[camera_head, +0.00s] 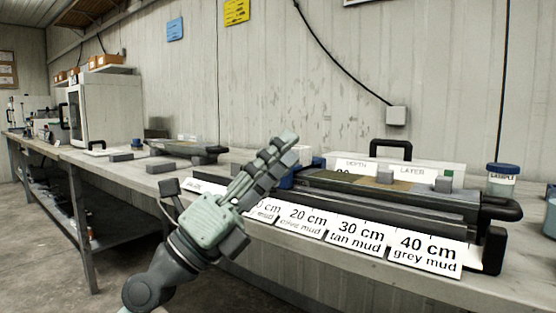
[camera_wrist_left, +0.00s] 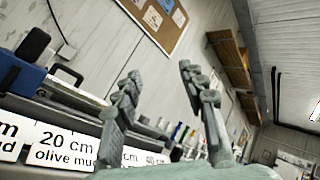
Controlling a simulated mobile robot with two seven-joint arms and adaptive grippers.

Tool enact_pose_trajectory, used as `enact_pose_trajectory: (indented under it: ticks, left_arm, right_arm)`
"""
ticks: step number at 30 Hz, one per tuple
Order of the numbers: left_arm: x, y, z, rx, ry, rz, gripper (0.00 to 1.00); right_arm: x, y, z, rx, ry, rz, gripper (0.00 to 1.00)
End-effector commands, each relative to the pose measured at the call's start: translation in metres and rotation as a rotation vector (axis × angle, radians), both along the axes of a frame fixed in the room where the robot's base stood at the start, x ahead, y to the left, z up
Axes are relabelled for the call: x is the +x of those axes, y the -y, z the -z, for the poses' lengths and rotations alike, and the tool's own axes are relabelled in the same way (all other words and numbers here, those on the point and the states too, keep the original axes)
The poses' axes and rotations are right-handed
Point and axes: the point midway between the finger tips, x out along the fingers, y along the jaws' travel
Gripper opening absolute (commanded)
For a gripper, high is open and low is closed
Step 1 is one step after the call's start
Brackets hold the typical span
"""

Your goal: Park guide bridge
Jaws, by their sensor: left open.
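My left gripper (camera_head: 284,143) is raised in front of the bench, over the left end of the long dark core liner holder (camera_head: 410,212). In the left wrist view its two fingers (camera_wrist_left: 160,73) stand apart with nothing between them. A blue piece that looks like the guide bridge (camera_head: 287,180) sits at the holder's left end, partly hidden behind the gripper. In the left wrist view this blue body (camera_wrist_left: 18,85) carries a black knob. Whether it touches the gripper I cannot tell. My right gripper is not in view.
Label cards (camera_head: 360,237) line the bench's front edge. A blue-lidded jar (camera_head: 501,180) is at right. Small grey blocks (camera_head: 161,168) lie on the bench at left.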

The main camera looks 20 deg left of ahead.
Motion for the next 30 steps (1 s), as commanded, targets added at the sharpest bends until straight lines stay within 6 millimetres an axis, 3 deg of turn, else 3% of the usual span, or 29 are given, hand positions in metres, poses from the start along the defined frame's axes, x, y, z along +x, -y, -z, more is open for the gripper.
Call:
enact_pose_trajectory:
  ticks: [2,4,9,12,17,30]
  left_arm:
    - [0.015,0.018,0.001,0.328,0.059,-0.094,0.41]
    - [0.037,0.013,0.010,0.571,0.056,-0.207,0.41]
    - [0.083,-0.045,0.016,0.926,-0.043,-0.496,0.41]
    - [0.094,-0.073,0.013,1.007,-0.099,-0.602,0.41]
    - [0.105,-0.085,0.012,1.038,-0.130,-0.648,0.41]
    - [0.164,-0.062,0.013,1.037,-0.129,-0.644,0.41]
  right_arm:
    - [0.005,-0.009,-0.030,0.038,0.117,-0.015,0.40]
    - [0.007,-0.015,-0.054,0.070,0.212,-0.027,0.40]
    - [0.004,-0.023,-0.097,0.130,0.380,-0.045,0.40]
    - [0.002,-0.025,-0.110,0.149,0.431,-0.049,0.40]
    - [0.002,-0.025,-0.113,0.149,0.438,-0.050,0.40]
    - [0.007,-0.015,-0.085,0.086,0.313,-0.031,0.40]
